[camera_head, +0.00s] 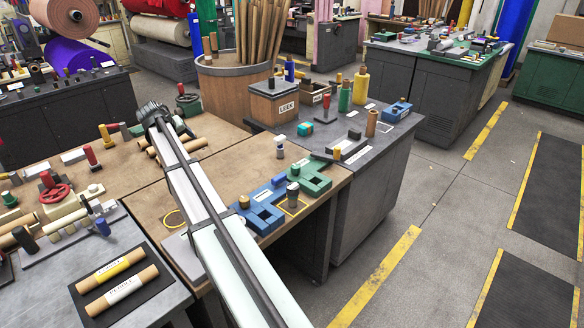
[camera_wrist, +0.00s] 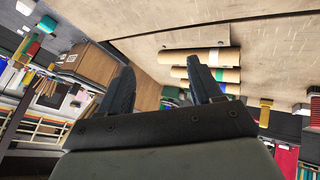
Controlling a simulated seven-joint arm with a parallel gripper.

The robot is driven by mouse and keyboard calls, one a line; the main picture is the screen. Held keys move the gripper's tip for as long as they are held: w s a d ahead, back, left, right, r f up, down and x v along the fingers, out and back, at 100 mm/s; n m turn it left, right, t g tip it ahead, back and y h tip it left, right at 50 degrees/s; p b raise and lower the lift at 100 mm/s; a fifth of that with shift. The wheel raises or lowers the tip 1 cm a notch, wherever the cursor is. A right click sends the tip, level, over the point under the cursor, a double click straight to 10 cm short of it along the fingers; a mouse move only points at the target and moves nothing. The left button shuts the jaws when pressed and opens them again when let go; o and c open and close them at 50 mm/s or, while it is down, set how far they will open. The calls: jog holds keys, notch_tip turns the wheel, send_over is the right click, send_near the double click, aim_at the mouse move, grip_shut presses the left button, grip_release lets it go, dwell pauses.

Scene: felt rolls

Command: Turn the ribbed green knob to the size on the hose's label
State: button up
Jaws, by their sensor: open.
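My gripper (camera_head: 152,110) is at the far end of my outstretched arm, over the back of the brown-topped bench. In the wrist view my gripper (camera_wrist: 160,88) has its two dark fingers apart with nothing between them. A small green knob (camera_head: 10,199) stands at the left edge of the bench, well away from my gripper. A green fixture (camera_head: 318,183) with a small green top piece (camera_head: 296,170) stands at the bench's right end. I cannot tell which green part is ribbed. Two tubes, one with a yellow label (camera_head: 108,270) and one with a white label (camera_head: 124,289), lie at the front left; their print is unreadable.
A blue fixture (camera_head: 262,215) stands beside the green one. A red handwheel (camera_head: 55,193) and several pegs crowd the left bench. Several banded rolls (camera_wrist: 200,57) lie beyond my fingers in the wrist view. A bin of brown rolls (camera_head: 228,95) stands behind the bench.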

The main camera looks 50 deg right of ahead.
jog(key=s+d+f+g+y, duration=0.1)
jog(key=s+d+g, duration=0.1)
jog(key=s+d, duration=0.5)
jog(key=s+d+g+y, duration=0.1)
jog(key=s+d, duration=0.3)
jog(key=d, duration=0.6)
jog(key=g+y, duration=0.1)
jog(key=y, duration=0.3)
send_near(295, 166)
jog(key=f, duration=1)
jog(key=shift+w+d+f, duration=0.2)
jog(key=shift+d+f, duration=0.05)
jog(key=shift+c, duration=0.4)
jog(key=c, duration=1)
